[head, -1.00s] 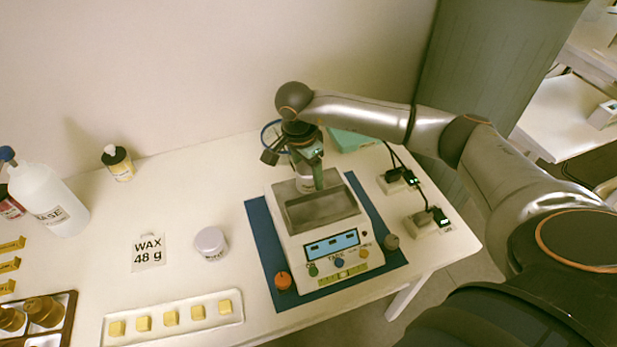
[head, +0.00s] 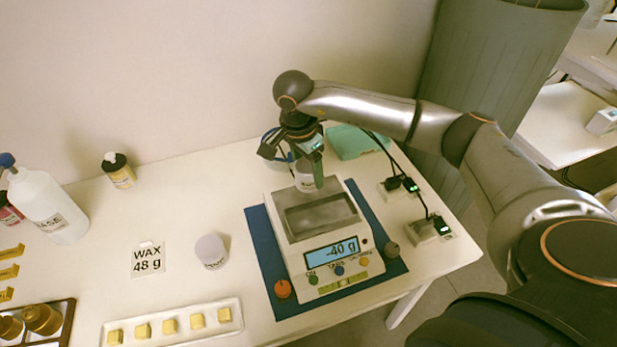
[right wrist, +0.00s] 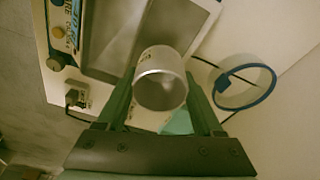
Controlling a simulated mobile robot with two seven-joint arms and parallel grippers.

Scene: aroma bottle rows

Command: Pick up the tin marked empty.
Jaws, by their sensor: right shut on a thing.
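My right gripper (head: 311,172) is shut on a small pale tin (head: 306,185), held over the back edge of the scale's pan (head: 318,212). My left gripper is not in view.
A blue mat (head: 262,262) lies under the scale. A tray of wax pieces (head: 235,326), a "WAX 48 g" card (head: 148,258) and bottles (head: 118,170) are to the left. A teal box (head: 355,142), a blue ring (right wrist: 247,87) and cabled plugs (head: 425,230) are behind and right.

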